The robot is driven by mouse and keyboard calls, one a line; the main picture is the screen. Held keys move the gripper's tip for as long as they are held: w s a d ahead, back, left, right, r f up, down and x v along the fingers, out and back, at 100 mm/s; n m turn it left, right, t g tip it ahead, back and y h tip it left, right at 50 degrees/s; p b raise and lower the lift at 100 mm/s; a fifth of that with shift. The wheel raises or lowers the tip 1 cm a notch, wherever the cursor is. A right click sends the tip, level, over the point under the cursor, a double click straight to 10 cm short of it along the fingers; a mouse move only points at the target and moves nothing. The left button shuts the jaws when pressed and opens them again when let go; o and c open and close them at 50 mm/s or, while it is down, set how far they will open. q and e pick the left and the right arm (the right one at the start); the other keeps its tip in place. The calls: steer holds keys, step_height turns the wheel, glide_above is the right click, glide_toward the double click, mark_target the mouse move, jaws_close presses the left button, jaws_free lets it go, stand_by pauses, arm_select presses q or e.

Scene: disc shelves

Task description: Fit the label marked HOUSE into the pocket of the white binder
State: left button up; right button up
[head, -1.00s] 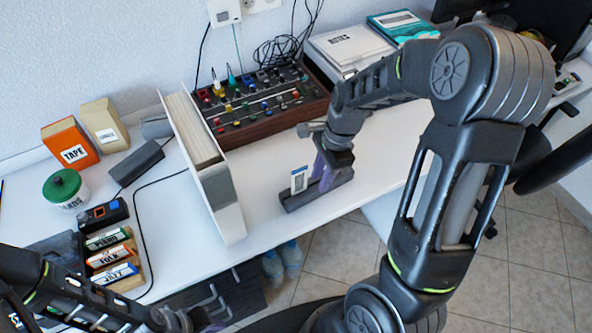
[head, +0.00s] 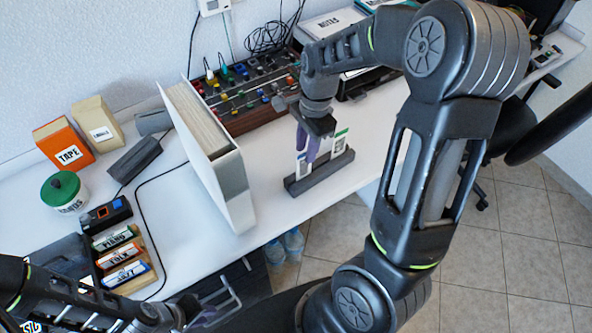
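The white binder (head: 233,187) stands upright near the front edge of the desk, its pale spine facing front right. A low grey holder (head: 322,174) stands to its right. A white label (head: 302,166) stands at the holder's left end and a green-topped label (head: 341,139) at its right end; I cannot read the word HOUSE on either. My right gripper (head: 311,152), with purple fingers, points down over the holder's left part, close to the left label. Whether it grips a label is hidden. My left gripper (head: 203,315) is low at the bottom, below the desk edge, its fingertips unclear.
A rack of cassettes marked PIANO, FOLK and JAZZ (head: 122,259), a green-lidded jar (head: 64,190) and an orange TAPE box (head: 64,144) stand at the left. A mixer (head: 247,92) lies behind the binder. Desk space between binder and holder is clear.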

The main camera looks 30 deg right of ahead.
mark_target(303, 168)
steer(key=shift+d+f, duration=0.1)
steer(key=shift+d, duration=0.15)
steer(key=shift+a+f, duration=0.25)
steer(key=shift+f, duration=1)
steer(key=shift+f, duration=0.1)
steer(key=f, duration=0.5)
steer(key=shift+a+p, duration=0.4)
steer(key=shift+c, duration=0.6)
jaws_close()
